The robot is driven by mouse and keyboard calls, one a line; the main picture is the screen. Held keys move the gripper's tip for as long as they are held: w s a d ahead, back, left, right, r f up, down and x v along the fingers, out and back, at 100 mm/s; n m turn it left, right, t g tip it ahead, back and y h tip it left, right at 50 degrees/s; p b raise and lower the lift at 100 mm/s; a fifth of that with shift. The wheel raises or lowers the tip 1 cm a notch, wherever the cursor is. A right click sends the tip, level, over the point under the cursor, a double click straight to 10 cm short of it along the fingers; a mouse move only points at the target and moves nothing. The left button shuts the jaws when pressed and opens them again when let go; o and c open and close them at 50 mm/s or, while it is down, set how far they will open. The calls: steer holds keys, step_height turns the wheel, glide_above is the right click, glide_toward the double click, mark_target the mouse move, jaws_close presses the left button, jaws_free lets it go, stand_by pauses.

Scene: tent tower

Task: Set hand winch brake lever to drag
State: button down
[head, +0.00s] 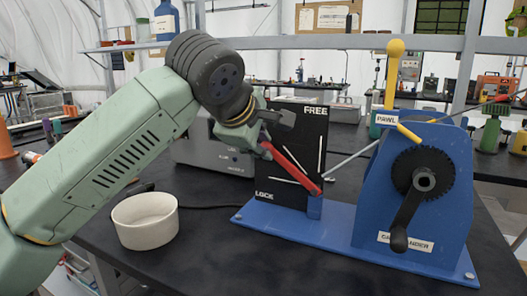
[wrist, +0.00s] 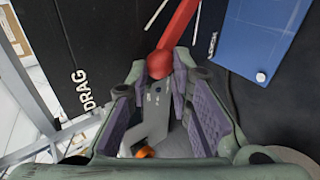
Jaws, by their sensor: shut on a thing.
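The hand winch (head: 428,165) has a blue frame with a toothed wheel and crank. A black panel (head: 313,140) beside it reads FREE at the top and LOCK at the lower left. The red brake lever (head: 290,165) slants up-left from its low pivot across the panel, between those two words. My gripper (head: 262,124) is at the lever's upper end and hides part of the panel's left edge. In the wrist view the lever's red ball end (wrist: 160,63) sits between my fingertips, which are shut on it. The DRAG label (wrist: 85,90) shows left of the fingers.
A white bowl (head: 146,222) stands on the black bench left of the winch's blue base (head: 345,232). A grey box (head: 205,150) stands behind my arm. A yellow-knobbed PAWL lever (head: 395,70) rises above the winch. The crank hangs toward the front.

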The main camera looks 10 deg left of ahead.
steer(key=shift+s+d+r+m+y, duration=0.3)
steer(key=shift+d+r+m+y, duration=0.25)
steer(key=shift+d+r, duration=0.25)
steer(key=c, duration=1.7)
jaws_free()
steer(key=v, duration=1.2)
steer(key=shift+s+d+f, duration=0.1)
steer(key=shift+s+f, duration=0.05)
